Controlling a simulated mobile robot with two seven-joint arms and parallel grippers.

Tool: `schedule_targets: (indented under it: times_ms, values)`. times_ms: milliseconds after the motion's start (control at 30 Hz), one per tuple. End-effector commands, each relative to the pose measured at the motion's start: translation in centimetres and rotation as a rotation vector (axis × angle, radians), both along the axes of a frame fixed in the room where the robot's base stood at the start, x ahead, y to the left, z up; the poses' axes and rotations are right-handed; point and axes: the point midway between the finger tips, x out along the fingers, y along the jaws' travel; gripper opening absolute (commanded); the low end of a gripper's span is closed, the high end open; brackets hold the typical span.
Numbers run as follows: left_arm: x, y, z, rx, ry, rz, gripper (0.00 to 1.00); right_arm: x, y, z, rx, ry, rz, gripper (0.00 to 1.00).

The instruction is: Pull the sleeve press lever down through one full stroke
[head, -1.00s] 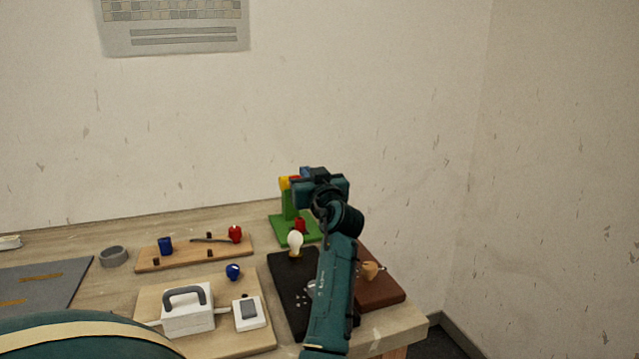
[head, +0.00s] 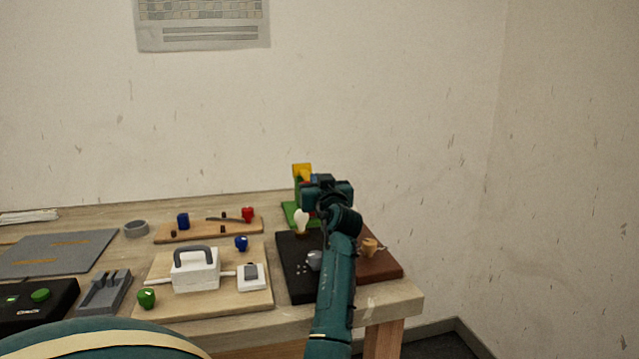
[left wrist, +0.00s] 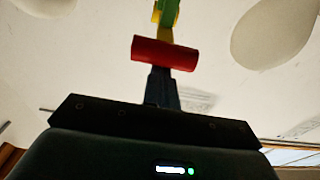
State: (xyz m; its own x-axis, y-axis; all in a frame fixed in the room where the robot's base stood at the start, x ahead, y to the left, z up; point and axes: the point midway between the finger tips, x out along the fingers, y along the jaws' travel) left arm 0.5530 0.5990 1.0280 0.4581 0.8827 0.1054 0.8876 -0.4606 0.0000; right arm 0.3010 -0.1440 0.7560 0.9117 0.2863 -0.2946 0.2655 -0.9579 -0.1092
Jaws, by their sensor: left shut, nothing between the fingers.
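The sleeve press is a green stand with a yellow top (head: 302,169), at the back right of the table. Its green base (head: 289,212) shows partly; my left gripper and arm hide much of the press. In the left wrist view the red cross handle (left wrist: 165,53) sits on a yellow and green part. My left gripper (head: 326,188) is at the press, on its right side in the head view. Its dark fingers (left wrist: 161,88) are shut and empty, with their tips at the red handle's lower edge in the picture. I cannot tell whether they touch. My right gripper is not in view.
A black board (head: 291,265) with a white bulb (head: 302,220) lies beside my arm, next to a brown board (head: 385,266). A white box with a grey handle (head: 196,269) stands on a light board at centre. The table's right edge is close to my arm.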

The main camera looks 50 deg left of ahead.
Motion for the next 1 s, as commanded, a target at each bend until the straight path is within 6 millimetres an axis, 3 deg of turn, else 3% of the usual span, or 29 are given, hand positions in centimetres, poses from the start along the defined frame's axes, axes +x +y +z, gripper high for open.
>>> schedule_targets:
  times_ms: [767, 1000]
  values:
    - [0.0, 0.1, -0.6, 0.000, 0.000, 0.000, 0.00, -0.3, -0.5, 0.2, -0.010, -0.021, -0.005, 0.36]
    - [-0.1, 0.1, 1.9, 0.001, -0.005, 0.001, 0.00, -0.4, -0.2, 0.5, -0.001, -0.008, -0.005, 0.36]
